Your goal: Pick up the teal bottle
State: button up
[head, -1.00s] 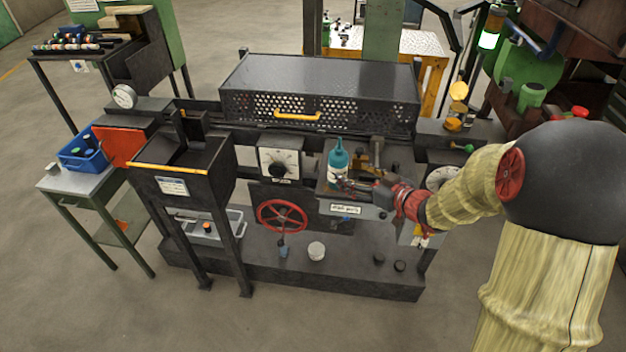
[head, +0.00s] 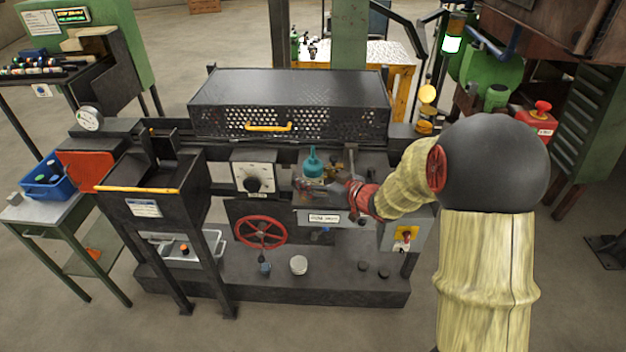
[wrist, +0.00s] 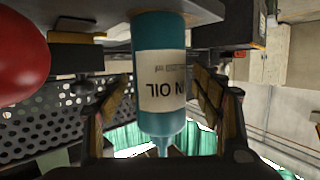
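The teal bottle (head: 312,164) stands upright on the grey machine ledge in the head view, its lower part hidden by my gripper (head: 320,186). In the wrist view the bottle (wrist: 160,70) appears upside down, with a pale label and its nozzle pointing down the picture. My gripper (wrist: 160,95) is around the bottle, one finger on each side. Narrow gaps show between the fingers and the bottle, so it looks open. Whether the bottle's base touches the ledge is hard to tell.
A perforated black cover (head: 290,105) with a yellow handle is behind the bottle. A red handwheel (head: 261,232) is below left. A blue bin (head: 45,180) sits on the left table. A rounded red thing (wrist: 20,65) is close by in the wrist view.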

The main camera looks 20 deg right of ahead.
jog(key=shift+c, duration=1.1)
jog(key=c, duration=1.1)
jog(key=shift+c, duration=0.5)
